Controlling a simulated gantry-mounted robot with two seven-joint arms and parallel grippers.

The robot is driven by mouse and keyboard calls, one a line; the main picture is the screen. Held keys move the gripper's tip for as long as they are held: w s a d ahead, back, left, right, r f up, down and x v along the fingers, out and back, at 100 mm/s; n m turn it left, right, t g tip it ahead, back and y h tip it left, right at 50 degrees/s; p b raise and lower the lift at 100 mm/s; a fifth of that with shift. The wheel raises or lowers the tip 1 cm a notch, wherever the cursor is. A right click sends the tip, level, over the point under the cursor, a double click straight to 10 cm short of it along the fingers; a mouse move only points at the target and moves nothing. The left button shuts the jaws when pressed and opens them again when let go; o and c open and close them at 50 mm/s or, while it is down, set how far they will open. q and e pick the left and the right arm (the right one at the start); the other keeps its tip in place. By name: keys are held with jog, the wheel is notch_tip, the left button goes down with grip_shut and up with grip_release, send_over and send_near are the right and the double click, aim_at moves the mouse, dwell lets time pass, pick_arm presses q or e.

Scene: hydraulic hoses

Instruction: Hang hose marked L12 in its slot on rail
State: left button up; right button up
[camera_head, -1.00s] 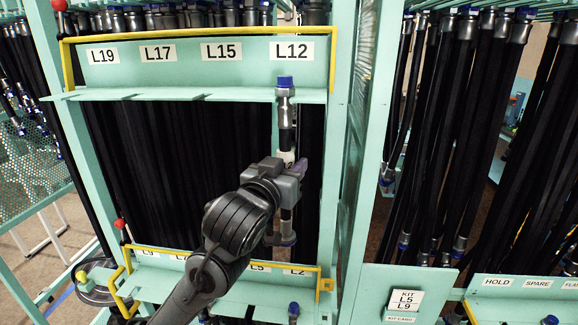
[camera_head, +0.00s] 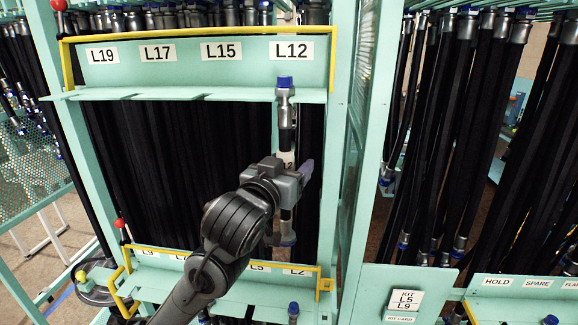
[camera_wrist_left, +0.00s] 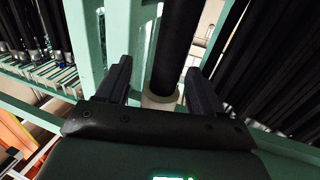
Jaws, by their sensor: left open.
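The hose (camera_head: 285,115) with a blue cap and silver end fitting hangs upright in the slot of the rail (camera_head: 210,94), below the L12 label (camera_head: 291,50). Its lower end has a blue fitting and hangs free of my grip. A white tag (camera_head: 286,158) reading "12" in part shows on it just above my left gripper (camera_head: 303,172). In the left wrist view the black hose (camera_wrist_left: 178,45) runs between the two spread fingers of my left gripper (camera_wrist_left: 160,70), with a gap on each side. My right gripper is not in view.
Labels L19, L17 and L15 mark the rail to the left, with dark hoses (camera_head: 190,160) hanging behind. A lower rail with a yellow bar (camera_head: 220,258) lies below. A teal post (camera_head: 340,150) stands close to the right of the hose, and more hoses hang beyond it.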

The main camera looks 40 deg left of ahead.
pick_arm(q)
jog(key=b+v, duration=0.3)
jog(key=v, duration=0.7)
jog(key=shift+s, duration=0.35)
jog(key=s+d+f+m+g+h+p, duration=0.1)
jog(key=d+f+g+h+p, duration=0.2)
jog(key=f, duration=1.1)
jog(key=d+f+g+p, duration=0.15)
jog(key=f+g, duration=0.35)
jog(key=f, duration=0.8)
jog(key=s+d+f+m+g+h+p, duration=0.1)
jog(key=s+d+f+m+g+p, duration=0.1)
jog(key=s+f, duration=0.6)
jog(key=s+d+f+m+g+h+p, duration=0.1)
jog(key=s+d+f+m+g+p, duration=0.1)
jog(key=s+f, duration=0.7)
jog(key=shift+d+m+g+h, duration=0.3)
jog(key=shift+d+g+h, duration=0.1)
jog(key=shift+d+g, duration=0.4)
